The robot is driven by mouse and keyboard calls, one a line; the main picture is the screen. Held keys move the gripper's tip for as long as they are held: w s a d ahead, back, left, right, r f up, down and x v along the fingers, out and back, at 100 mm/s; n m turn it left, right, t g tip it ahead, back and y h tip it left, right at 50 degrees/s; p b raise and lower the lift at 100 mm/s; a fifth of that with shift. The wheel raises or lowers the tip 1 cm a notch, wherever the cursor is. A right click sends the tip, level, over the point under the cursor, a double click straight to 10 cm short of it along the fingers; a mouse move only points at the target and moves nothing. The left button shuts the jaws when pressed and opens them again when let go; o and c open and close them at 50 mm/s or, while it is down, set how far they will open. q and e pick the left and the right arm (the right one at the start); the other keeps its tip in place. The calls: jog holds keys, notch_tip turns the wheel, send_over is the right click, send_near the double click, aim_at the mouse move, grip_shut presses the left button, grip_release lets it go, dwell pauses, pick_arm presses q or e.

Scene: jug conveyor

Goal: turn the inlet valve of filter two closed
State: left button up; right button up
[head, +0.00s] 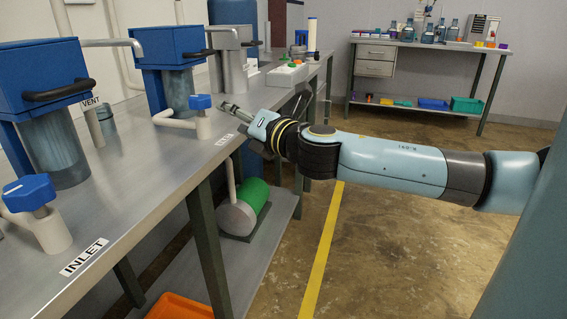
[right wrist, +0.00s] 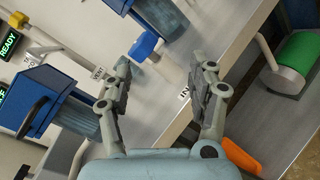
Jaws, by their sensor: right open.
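The second filter along the bench has a blue housing (head: 172,45) over a clear vessel; no number on it is readable. Its inlet valve, a blue handle (head: 200,102) on a pale pipe, stands at the bench's front edge. My right gripper (head: 228,110) is just right of this valve, pointing towards it. In the right wrist view the fingers (right wrist: 163,85) are spread and empty. A blue valve handle (right wrist: 145,45) lies beyond the fingertips, nearer the left finger; I see no contact. My left gripper is not in view.
A nearer filter (head: 42,75) with its own blue inlet valve (head: 28,193) and INLET label (head: 84,257) stands at left. A green-ended cylinder (head: 254,200) rests on the lower shelf. Open floor with a yellow line (head: 325,245) lies right.

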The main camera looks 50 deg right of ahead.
jog(key=s+a+f+m+g+h, duration=0.2)
jog(key=s+a+f+m+g, duration=0.2)
jog(key=s+f+m+g, duration=0.4)
jog(key=s+f+m, duration=0.5)
jog(key=m, duration=0.3)
jog(key=shift+s+a+m+g, duration=0.2)
jog(key=shift+s+m+g, duration=0.15)
jog(key=shift+m+g, duration=0.05)
